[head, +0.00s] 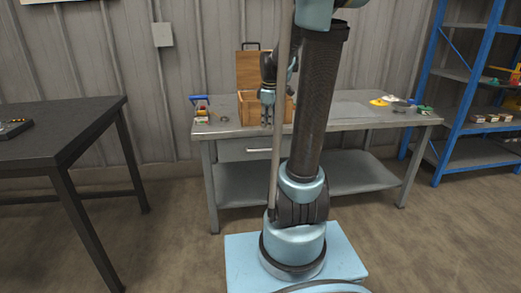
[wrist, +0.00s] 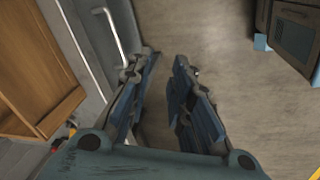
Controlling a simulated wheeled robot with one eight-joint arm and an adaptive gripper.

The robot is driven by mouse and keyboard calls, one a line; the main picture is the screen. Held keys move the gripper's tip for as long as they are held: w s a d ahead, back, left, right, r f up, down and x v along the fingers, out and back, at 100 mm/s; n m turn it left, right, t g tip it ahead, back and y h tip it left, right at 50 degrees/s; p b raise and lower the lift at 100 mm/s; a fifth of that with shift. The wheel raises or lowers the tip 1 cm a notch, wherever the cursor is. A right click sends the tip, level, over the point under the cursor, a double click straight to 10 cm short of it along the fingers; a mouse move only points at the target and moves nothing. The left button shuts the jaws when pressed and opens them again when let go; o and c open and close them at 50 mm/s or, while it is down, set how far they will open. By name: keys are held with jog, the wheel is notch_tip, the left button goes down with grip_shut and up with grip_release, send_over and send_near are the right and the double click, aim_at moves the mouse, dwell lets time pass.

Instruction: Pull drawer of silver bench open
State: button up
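The silver bench (head: 345,118) stands against the wall in the head view, partly hidden behind my arm. Its drawer (head: 232,151) sits under the top at the left, looks closed, and has a pale bar handle (head: 259,150). My gripper (head: 267,118) hangs pointing down, above the handle and in front of the wooden box. In the wrist view my gripper (wrist: 165,64) has its fingers apart with nothing between them. The drawer handle (wrist: 115,34) lies to the left of the fingers there, apart from them.
An open wooden box (head: 262,108) stands on the bench top, with a blue-handled item (head: 201,106) to its left. Yellow and green items (head: 381,101) lie at the right. A dark table (head: 70,128) stands at left, a blue shelf rack (head: 462,80) at right.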

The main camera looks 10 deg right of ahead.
aim_at(263, 150)
jog(key=w+f+n, duration=0.3)
jog(key=w+n, duration=0.2)
jog(key=w, duration=0.7)
jog(key=w+f, duration=0.1)
jog(key=f, duration=0.4)
jog(key=w+f, duration=0.1)
jog(key=f, duration=0.5)
jog(key=w+f, duration=0.1)
jog(key=f, duration=0.5)
jog(key=shift+w+d+f, duration=0.1)
jog(key=shift+d, duration=0.2)
